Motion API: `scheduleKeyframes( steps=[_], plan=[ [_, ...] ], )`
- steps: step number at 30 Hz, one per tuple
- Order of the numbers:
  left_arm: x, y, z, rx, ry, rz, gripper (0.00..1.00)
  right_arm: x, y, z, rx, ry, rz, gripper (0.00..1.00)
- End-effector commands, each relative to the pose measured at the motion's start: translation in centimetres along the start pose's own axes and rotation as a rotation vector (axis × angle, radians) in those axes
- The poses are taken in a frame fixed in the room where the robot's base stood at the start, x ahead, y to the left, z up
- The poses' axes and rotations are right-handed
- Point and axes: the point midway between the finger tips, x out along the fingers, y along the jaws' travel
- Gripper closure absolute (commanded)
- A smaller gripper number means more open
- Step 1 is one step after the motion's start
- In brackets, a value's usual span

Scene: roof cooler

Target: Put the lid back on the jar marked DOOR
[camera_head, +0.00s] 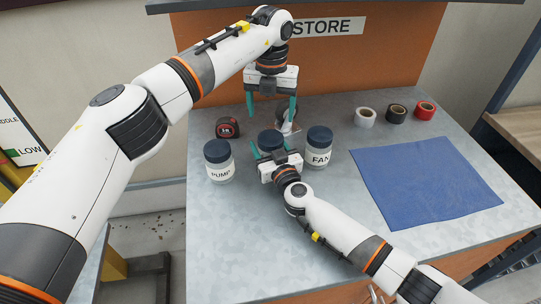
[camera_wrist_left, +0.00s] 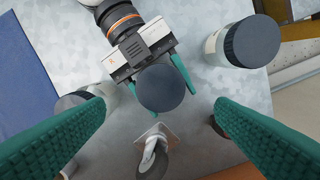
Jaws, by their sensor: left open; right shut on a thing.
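A dark round lid (camera_head: 269,139) shows between the fingers of my right gripper (camera_head: 271,151), which is shut on the thing under or at it. In the left wrist view the dark lid (camera_wrist_left: 165,88) is seen from above. Any jar body below it is hidden, and no DOOR label is readable. My left gripper (camera_head: 271,110) is open and empty, pointing down above and behind the lid. Its fingers frame the lid in the left wrist view. Lidded jars marked PUMP (camera_head: 219,168) and FAN (camera_head: 319,154) stand to the left and right.
A caster wheel (camera_wrist_left: 150,160) stands close behind the lid. A tape measure (camera_head: 227,127) is at the back left. Several tape rolls (camera_head: 396,113) stand at the back right. A blue cloth (camera_head: 425,185) covers the right of the metal table. The front left is clear.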

Motion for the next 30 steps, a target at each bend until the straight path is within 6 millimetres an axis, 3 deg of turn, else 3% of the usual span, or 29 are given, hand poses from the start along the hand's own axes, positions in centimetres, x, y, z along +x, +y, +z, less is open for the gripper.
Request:
scheduleKeyframes(
  steps=[5, 18, 30],
  plan=[
    [1.3, 0.0, 0.0, 0.001, -0.002, 0.000, 0.21, 0.0, 0.0, 0.0, 0.000, -0.001, 0.000, 0.99],
    [7.3, 0.0, 0.0, 0.002, -0.002, 0.000, 0.21, 0.0, 0.0, 0.1, 0.000, -0.002, 0.000, 0.99],
    [8.0, 0.0, 0.0, 0.002, 0.000, 0.000, 0.21, 0.0, 0.0, 0.1, 0.000, -0.002, 0.000, 0.99]
  ],
)
